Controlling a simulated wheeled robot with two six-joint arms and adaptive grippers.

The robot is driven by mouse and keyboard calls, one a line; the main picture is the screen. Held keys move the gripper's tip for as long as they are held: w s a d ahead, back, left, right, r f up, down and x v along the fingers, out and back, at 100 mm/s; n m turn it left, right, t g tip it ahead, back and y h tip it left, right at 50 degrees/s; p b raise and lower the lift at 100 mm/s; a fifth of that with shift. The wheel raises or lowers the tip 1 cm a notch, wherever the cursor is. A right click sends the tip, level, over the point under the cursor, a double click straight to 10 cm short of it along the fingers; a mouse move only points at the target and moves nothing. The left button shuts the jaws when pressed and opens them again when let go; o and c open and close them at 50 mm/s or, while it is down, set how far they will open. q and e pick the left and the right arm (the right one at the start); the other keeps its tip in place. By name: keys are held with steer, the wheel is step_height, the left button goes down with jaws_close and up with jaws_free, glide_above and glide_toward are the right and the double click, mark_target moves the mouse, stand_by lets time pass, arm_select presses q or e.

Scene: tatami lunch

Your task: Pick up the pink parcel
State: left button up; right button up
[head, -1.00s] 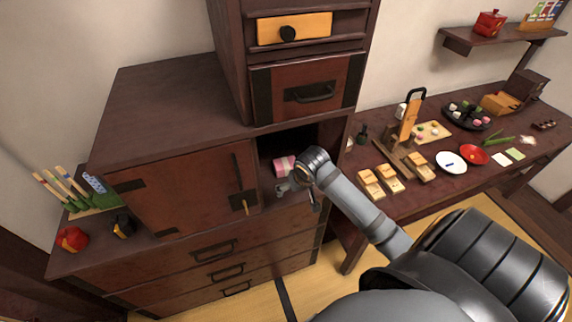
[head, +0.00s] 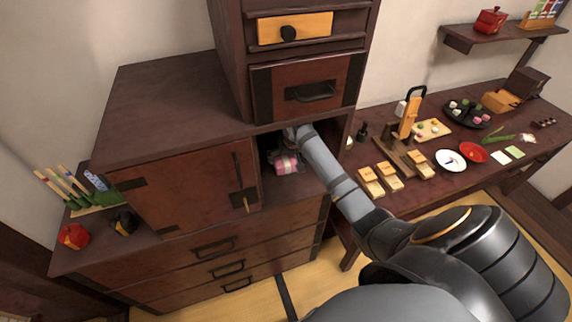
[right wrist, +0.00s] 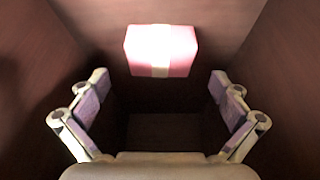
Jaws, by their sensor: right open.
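The pink parcel (head: 287,165), with a pale band around it, sits inside the open cupboard compartment. In the right wrist view the parcel (right wrist: 160,50) lies ahead of the fingertips, about centred between them and brightly lit. My right gripper (head: 280,153) reaches into the compartment at the parcel; its fingers are mostly hidden in shadow and behind my arm. In the right wrist view the right gripper (right wrist: 159,82) is open and empty, one finger on each side. I cannot tell the exact gap to the parcel. My left gripper is not in view.
The compartment's walls close in around my right gripper. To the right, a side table (head: 440,195) holds wooden boxes, a white plate (head: 450,160) and a red bowl (head: 474,153).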

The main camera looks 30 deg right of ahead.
mark_target(286, 160)
steer(key=x, duration=0.5)
steer(key=shift+w+f, duration=0.1)
steer(key=shift+w, duration=0.1)
steer(key=shift+s, duration=0.1)
steer(key=shift+c, duration=0.4)
steer(key=c, duration=1.1)
steer(key=shift+r, duration=0.8)
steer(key=shift+b+v, duration=0.4)
steer(key=shift+v, duration=0.6)
steer(key=s+a, duration=0.1)
steer(key=s, duration=0.4)
steer(key=s+a+b, duration=0.1)
steer(key=s+a, duration=0.1)
steer(key=s, duration=0.4)
steer(key=s+a, duration=0.2)
steer(key=s, duration=0.3)
steer(key=shift+s+a+r, duration=0.1)
steer(key=shift+s+r, duration=0.05)
